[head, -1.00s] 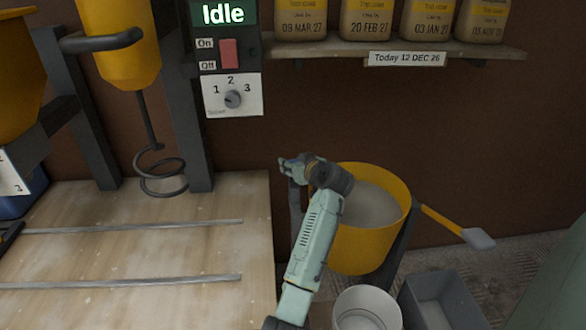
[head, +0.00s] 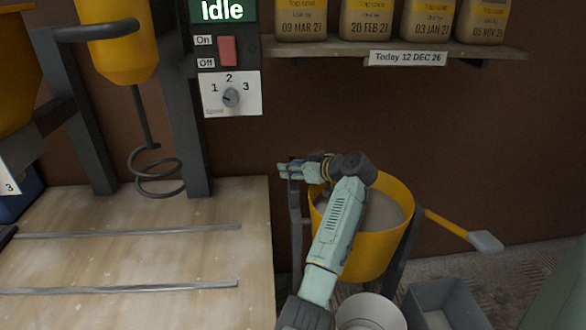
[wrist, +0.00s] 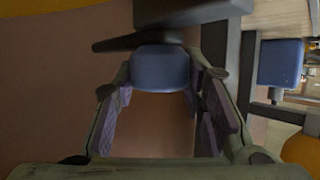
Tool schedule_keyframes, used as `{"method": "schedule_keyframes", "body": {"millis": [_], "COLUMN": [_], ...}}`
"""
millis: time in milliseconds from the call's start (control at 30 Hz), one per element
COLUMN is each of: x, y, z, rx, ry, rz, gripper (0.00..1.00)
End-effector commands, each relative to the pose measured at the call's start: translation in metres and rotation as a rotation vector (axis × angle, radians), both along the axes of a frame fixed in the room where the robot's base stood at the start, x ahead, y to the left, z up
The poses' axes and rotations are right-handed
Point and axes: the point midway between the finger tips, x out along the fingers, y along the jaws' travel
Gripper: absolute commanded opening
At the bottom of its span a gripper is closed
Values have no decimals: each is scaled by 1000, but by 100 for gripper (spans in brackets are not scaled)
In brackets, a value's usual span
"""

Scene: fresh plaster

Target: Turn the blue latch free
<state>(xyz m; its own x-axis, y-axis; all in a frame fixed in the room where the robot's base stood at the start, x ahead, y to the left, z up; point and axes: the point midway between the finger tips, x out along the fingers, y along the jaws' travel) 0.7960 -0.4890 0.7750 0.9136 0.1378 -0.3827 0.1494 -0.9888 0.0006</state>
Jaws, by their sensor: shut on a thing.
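The blue latch (wrist: 160,68) shows in the wrist view between my fingers, below a dark bar. My gripper (wrist: 160,88) is closed against its two sides. In the head view, my gripper (head: 288,169) is at the top of a dark upright at the left of a yellow bucket (head: 370,245). There the latch is mostly hidden by my gripper, and I cannot tell how far it is turned.
The yellow bucket holds grey material. A white pail (head: 368,315) and a grey bin (head: 445,302) stand below it. A workbench (head: 130,262) with two metal rails is at the left. A shelf (head: 400,50) with several tubs hangs above. A yellow-handled tool (head: 448,228) is at the right.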

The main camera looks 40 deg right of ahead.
Motion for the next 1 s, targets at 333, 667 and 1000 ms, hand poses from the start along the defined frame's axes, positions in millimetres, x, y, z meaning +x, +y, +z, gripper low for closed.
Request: {"method": "schedule_keyframes", "body": {"millis": [333,667,1000], "x": [0,0,-31], "y": [-1,0,-6], "z": [0,0,13], "rx": [-2,-1,-1], "ry": [0,0,-1], "rz": [-2,-2,-5], "gripper": [51,59,59]}}
